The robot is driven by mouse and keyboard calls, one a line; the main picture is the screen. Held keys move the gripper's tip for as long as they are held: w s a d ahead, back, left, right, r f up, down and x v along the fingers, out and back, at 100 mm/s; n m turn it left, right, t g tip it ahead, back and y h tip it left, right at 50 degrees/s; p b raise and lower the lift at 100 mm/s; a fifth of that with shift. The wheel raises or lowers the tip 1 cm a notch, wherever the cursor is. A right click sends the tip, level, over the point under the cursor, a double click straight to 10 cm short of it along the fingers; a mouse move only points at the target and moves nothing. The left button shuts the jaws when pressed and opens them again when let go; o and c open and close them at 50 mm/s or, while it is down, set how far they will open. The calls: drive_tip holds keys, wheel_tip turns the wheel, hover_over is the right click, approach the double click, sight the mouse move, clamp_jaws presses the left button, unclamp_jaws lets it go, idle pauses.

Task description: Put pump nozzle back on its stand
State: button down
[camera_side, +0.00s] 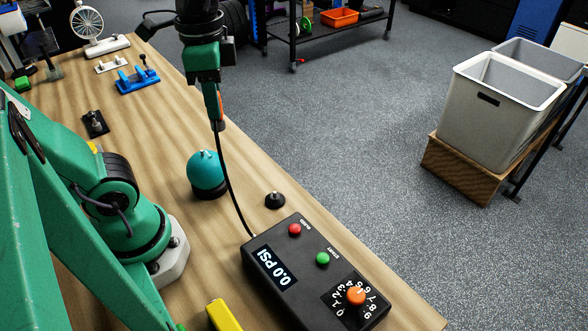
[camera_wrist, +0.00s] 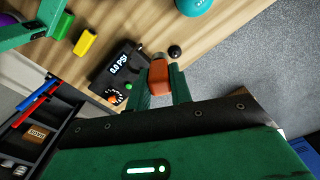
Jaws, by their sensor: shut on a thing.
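The pump nozzle (camera_side: 219,106) has an orange body and a grey end, with a black hose running down to the pump box. My gripper (camera_side: 213,100) is shut on it and holds it high above the table. In the wrist view the orange nozzle (camera_wrist: 158,78) sits between my two green fingers (camera_wrist: 161,84). A small black round stand with a short peg (camera_side: 275,200) is on the table beside the pump; it also shows in the wrist view (camera_wrist: 175,51). The black pump box (camera_side: 312,270) reads 0.0 PSI.
A teal ball (camera_side: 206,170) sits in a black ring left of the small stand. A black plate with a knob (camera_side: 95,123), a blue fixture (camera_side: 138,80) and a yellow block (camera_side: 224,315) are on the table. The table's right edge is close to the stand.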

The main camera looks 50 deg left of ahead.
drive_tip(key=w+d+f, duration=0.1)
drive_tip(key=w+f, duration=0.4)
drive_tip(key=f, duration=0.2)
drive_tip(key=w+f, duration=0.4)
drive_tip(key=f, duration=0.4)
drive_tip(key=shift+w+d, duration=0.35)
drive_tip(key=shift+f, duration=2.8)
drive_tip(key=shift+f, duration=1.3)
drive_tip(key=c, duration=1.2)
unclamp_jaws()
drive_tip(key=shift+o, duration=0.2)
drive_tip(key=shift+r, duration=0.2)
wheel_tip(320, 180, up, 8)
drive_tip(key=shift+f, duration=0.25)
